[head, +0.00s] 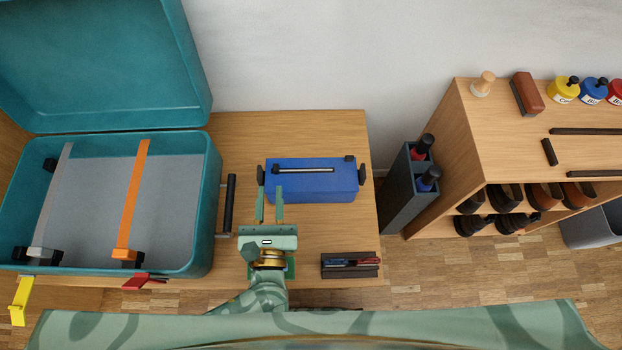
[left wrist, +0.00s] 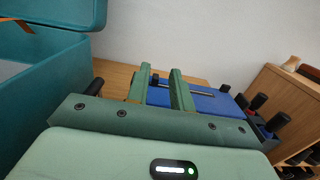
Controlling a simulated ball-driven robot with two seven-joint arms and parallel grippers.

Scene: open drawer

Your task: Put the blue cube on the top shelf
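A blue box (head: 330,182) with black side clasps and a long silver-and-black handle on its lid lies on the wooden table. It is the only large blue block in view; I see no plain blue cube. It also shows in the left wrist view (left wrist: 205,102), behind my fingers. My left gripper (head: 269,190) is open, its two green fingers apart at the box's left front corner. Nothing shows held between them; whether they touch the box I cannot tell. A wooden shelf unit (head: 490,140) stands at the right. My right gripper is not in view.
An open teal case (head: 208,180) with straps fills the table's left, a black handle (head: 230,205) on its side. A dark tray (head: 350,272) with small tools lies in front. A grey holder (head: 400,205) stands between table and shelf. Jars (head: 563,91) and a brown block (head: 527,94) sit on the shelf's top.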

